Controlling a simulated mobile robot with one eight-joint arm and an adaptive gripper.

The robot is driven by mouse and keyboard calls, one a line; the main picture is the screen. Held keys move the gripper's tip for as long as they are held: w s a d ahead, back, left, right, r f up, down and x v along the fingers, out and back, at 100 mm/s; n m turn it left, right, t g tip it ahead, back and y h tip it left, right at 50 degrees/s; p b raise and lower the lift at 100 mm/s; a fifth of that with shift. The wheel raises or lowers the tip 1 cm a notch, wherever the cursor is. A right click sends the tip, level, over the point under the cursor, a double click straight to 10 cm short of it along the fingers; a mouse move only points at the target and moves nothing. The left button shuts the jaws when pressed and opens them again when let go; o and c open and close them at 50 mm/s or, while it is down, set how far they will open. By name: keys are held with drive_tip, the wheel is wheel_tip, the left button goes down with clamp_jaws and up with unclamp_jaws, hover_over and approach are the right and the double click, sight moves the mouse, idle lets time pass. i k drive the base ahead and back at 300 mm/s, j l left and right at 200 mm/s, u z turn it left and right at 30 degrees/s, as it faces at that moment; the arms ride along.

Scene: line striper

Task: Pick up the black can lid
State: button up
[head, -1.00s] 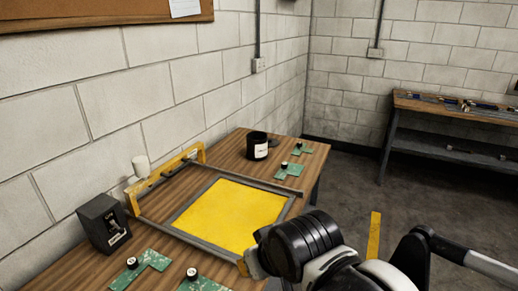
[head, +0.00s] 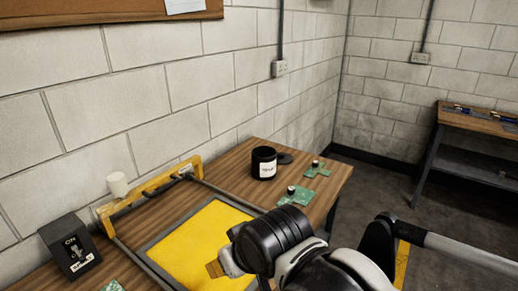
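A black can (head: 264,163) with a white label stands on the wooden table towards its far end. A flat dark disc, which looks like the black can lid (head: 285,158), lies on the table just right of and behind the can, partly hidden by it. My gripper (head: 214,268) is low in the picture, over the near part of the yellow panel and well apart from the lid. Only a small tan piece at its end shows past my black and white wrist. Its fingers are hidden, so its opening cannot be told.
A yellow panel in a grey frame (head: 203,243) lies on the table, with a yellow bar (head: 150,194) behind it. Green plates (head: 318,171) with small black-topped parts lie near the can.

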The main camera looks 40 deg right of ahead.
sight(282, 158)
drive_tip(key=i+l+u, duration=0.2)
drive_tip(key=l, duration=0.3)
drive_tip(key=l+u, duration=0.25)
drive_tip(key=l, duration=0.25)
drive_tip(key=l+u, duration=0.2)
drive_tip(key=l, duration=0.3)
drive_tip(key=l+u, duration=0.2)
drive_tip(key=l, duration=0.35)
drive_tip(key=l+u, duration=0.25)
drive_tip(key=l, duration=0.25)
drive_tip(key=k+l+u, duration=0.2)
drive_tip(key=l, duration=0.3)
drive_tip(key=l+u, duration=0.2)
drive_tip(key=l, duration=0.35)
drive_tip(key=k+l+u, duration=0.25)
drive_tip(key=l, duration=0.2)
drive_tip(key=i, duration=0.1)
